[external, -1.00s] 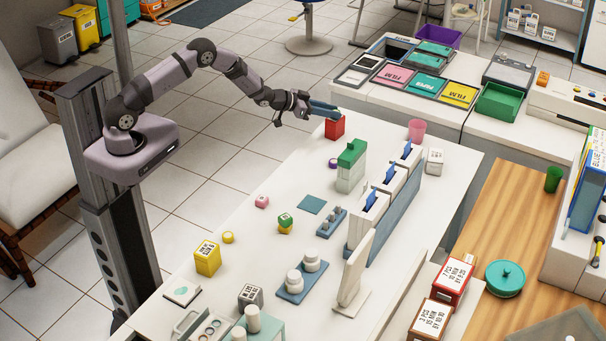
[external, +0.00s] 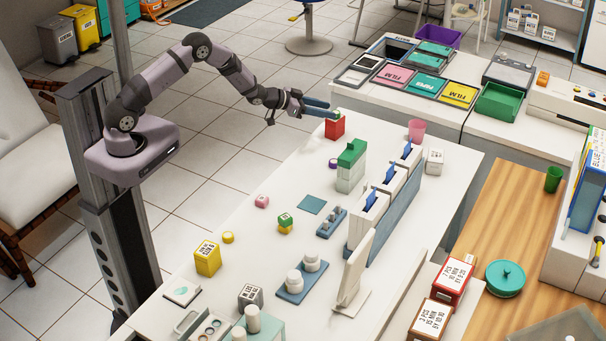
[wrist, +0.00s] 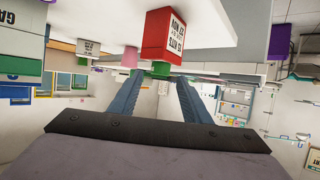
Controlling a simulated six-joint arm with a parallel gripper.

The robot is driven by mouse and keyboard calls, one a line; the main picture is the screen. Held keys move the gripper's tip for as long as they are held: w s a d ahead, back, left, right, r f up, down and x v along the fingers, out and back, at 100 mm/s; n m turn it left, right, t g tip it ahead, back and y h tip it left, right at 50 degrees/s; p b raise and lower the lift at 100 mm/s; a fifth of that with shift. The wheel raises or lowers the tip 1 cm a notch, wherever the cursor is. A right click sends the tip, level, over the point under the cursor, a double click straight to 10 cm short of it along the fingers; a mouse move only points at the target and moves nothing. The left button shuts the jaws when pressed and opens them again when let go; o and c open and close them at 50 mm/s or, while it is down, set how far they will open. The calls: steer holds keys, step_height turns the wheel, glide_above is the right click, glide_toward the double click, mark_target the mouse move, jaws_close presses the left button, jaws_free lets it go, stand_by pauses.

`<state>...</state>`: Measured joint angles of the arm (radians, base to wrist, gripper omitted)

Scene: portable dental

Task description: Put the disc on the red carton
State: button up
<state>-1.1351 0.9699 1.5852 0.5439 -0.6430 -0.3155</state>
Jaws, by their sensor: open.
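The red carton (external: 335,127) stands upright at the far end of the white table. It also shows in the wrist view (wrist: 168,35), where the picture is upside down. A small green disc (wrist: 160,69) shows at the carton's top face and appears to rest on it. In the external view it is only a green sliver, mostly hidden by the fingers. My gripper (wrist: 158,79) is open, its two blue fingers spread with the disc between or just beyond their tips. In the external view my gripper (external: 326,108) is level with the carton's top, coming from the left.
A purple disc (external: 333,163), a green-and-white box (external: 351,166) and a pink cup (external: 416,130) stand nearby. A yellow disc (external: 228,237) and small blocks lie further down the table. Floor is open left of the table.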

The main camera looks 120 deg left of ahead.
steer(key=b+v, duration=0.1)
steer(key=v, duration=0.8)
steer(key=shift+d+b, duration=0.15)
steer(key=shift+b, duration=0.2)
steer(key=shift+s, duration=0.1)
